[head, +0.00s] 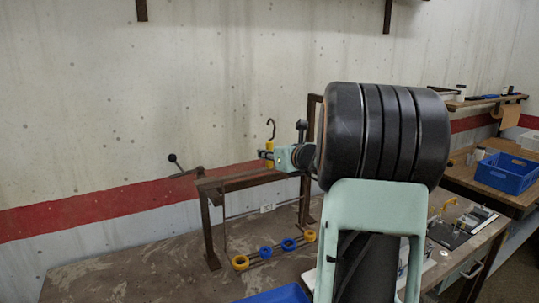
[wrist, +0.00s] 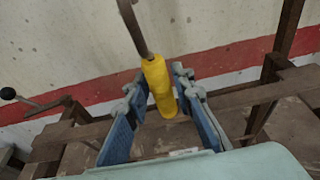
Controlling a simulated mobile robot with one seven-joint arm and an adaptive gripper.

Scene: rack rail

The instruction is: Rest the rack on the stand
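A brown metal frame (head: 208,235) with a crossbar, which looks like the stand, is on the table against the wall. A yellow handle (head: 269,154) with a dark hook above it is upright near the crossbar. It also shows in the wrist view (wrist: 160,88). Below the frame, yellow and blue rings (head: 265,252) sit in a row on thin rods. I cannot tell whether handle and rods are one rack.
A black-knobbed lever (head: 175,160) sticks out left of the frame. A small white tag (head: 267,208) shows below the handle. A blue bin (head: 507,173) stands on a bench at right. The table's left part (head: 120,275) is clear.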

